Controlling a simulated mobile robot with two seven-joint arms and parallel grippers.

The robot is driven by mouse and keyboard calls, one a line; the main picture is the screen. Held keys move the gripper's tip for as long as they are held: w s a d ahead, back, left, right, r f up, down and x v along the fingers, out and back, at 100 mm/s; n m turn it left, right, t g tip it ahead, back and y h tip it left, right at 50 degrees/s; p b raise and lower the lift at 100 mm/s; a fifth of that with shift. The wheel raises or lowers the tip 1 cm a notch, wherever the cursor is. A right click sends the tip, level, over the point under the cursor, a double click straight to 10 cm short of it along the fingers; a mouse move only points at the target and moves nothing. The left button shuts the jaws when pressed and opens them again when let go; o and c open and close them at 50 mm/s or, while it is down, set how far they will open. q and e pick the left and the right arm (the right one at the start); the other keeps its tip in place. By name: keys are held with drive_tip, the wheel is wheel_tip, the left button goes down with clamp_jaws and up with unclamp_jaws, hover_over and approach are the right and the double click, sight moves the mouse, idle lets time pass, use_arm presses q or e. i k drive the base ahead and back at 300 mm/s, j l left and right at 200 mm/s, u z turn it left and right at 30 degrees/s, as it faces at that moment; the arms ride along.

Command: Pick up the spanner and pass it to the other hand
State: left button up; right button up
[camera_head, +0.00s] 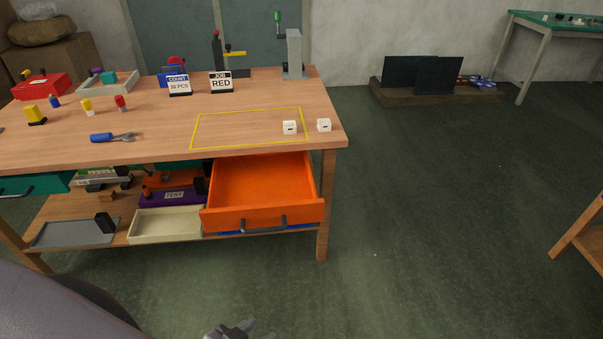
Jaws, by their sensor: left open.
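The spanner (113,137) lies flat on the wooden workbench (165,146), near its front edge on the left. It has a blue handle to the left and a grey metal head to the right. My left gripper (242,331) shows only in part at the bottom edge of the view. It is open, with nothing seen in it, low in front of the bench and well apart from the spanner. My right gripper is not in view.
An orange drawer (260,187) stands pulled out below the bench top.

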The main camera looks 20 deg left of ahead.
sight(95, 138)
drive_tip(key=u, duration=1.85)
drive_tip(key=i+j+z, duration=0.25)
drive_tip(key=i+j, duration=0.25)
drive_tip(key=i+j+z, duration=0.25)
drive_tip(key=i+j, duration=0.35)
drive_tip(key=i+j+z, duration=0.2)
drive_tip(key=i+j, duration=0.4)
drive_tip(key=i+j+z, duration=0.15)
drive_tip(key=i+j, duration=0.3)
drive_tip(key=i, duration=0.2)
